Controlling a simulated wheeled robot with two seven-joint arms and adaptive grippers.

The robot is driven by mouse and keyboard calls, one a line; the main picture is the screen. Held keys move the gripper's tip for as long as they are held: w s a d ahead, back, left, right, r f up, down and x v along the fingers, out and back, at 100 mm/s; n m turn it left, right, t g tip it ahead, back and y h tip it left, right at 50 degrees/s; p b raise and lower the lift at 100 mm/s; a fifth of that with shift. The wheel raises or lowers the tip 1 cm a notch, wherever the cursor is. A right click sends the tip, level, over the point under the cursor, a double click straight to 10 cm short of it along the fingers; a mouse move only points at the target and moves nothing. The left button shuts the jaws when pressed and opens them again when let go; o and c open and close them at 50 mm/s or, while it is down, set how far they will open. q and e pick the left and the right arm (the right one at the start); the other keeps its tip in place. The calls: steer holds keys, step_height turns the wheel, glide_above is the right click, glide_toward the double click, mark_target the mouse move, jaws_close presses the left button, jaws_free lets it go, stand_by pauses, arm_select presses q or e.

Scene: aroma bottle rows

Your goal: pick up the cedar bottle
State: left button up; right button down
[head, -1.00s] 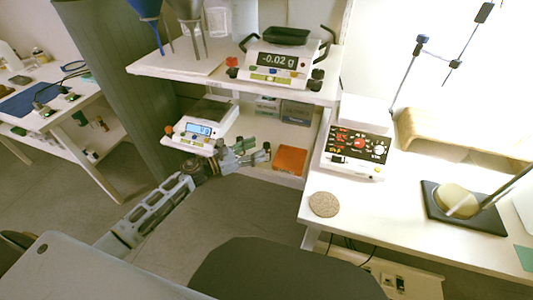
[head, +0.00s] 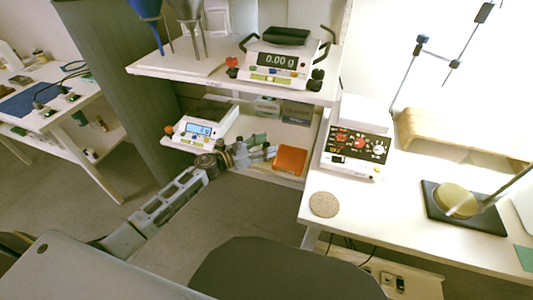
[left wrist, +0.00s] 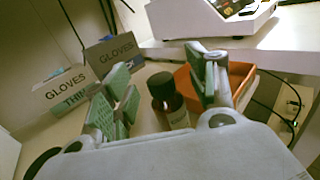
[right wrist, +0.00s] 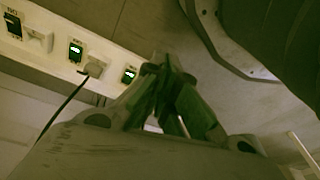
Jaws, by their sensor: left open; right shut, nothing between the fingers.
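A dark amber bottle (left wrist: 166,96) with a black cap and a pale label stands on the lower shelf in the left wrist view. Its label is too blurred to read, so I cannot tell whether it is the cedar one. My left gripper (head: 262,152) is open at the lower shelf, beside the orange tray. In the left wrist view its green-padded fingers are apart, with the bottle showing between them, a little beyond. I cannot make out the bottle in the head view. My right gripper (right wrist: 166,98) is shut and empty in the right wrist view.
The orange tray (head: 290,161) is close to the right of my left gripper. Glove boxes (left wrist: 62,92) stand behind, at the left in the wrist view. A scale (head: 197,130) sits left on the lower shelf. The upper shelf (head: 150,68) overhangs it.

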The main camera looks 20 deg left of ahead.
arm_select(q)
steer(key=shift+w+d, duration=0.1)
steer(key=shift+d, duration=0.1)
arm_select(e)
steer(key=shift+w, duration=0.15)
arm_select(q)
steer(key=c, duration=1.1)
steer(key=shift+r, duration=0.15)
